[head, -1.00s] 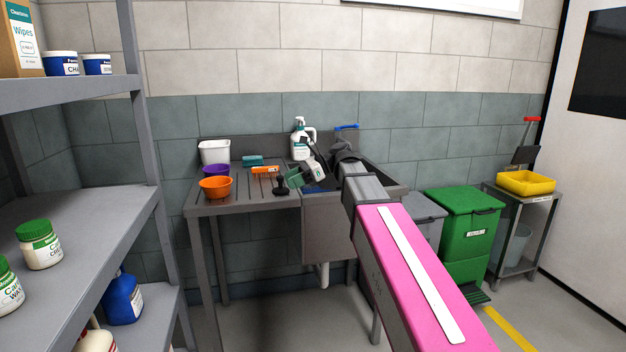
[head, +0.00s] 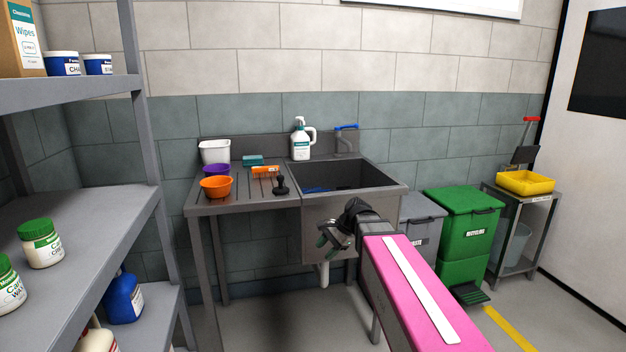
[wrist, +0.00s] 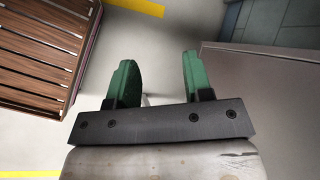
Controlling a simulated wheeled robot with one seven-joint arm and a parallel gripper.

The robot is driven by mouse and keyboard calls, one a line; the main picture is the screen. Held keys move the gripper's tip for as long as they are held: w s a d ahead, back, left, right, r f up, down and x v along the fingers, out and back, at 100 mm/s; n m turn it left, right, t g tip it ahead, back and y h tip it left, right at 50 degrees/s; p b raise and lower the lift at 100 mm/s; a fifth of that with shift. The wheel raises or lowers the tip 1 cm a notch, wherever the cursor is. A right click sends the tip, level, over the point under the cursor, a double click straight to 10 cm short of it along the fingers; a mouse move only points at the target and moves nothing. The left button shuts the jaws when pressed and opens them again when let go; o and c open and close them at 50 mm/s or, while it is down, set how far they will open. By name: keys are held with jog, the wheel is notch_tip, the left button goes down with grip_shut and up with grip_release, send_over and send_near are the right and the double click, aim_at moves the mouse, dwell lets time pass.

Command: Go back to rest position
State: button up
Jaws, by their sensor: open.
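My gripper (head: 328,240) is in front of the sink's front panel in the head view, below the rim of the sink (head: 395,190). In the wrist view its two green fingers (wrist: 155,82) are spread apart with nothing between them. My pink arm link runs from the lower right of the head view up to the wrist.
The drainboard holds an orange bowl (head: 216,187), a purple bowl (head: 216,170), a white tub (head: 215,151) and a black-handled tool (head: 280,186). A pump bottle (head: 302,141) stands behind the sink. A green bin (head: 467,225) stands right; shelves (head: 85,225) stand left. A slatted wooden surface (wrist: 40,50) is nearby.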

jog(key=s+d+f+n+h, duration=0.3)
jog(key=s+d+f+n, duration=0.1)
jog(key=d+f, duration=0.3)
jog(key=s+d+f+n+h, duration=0.3)
jog(key=s+d+f+n, duration=0.2)
jog(key=s+d+f, duration=0.1)
notch_tip(320, 180, down, 3)
jog(key=shift+d+r+h, duration=0.15)
jog(key=shift+d+h, duration=0.25)
jog(key=shift+d, duration=0.05)
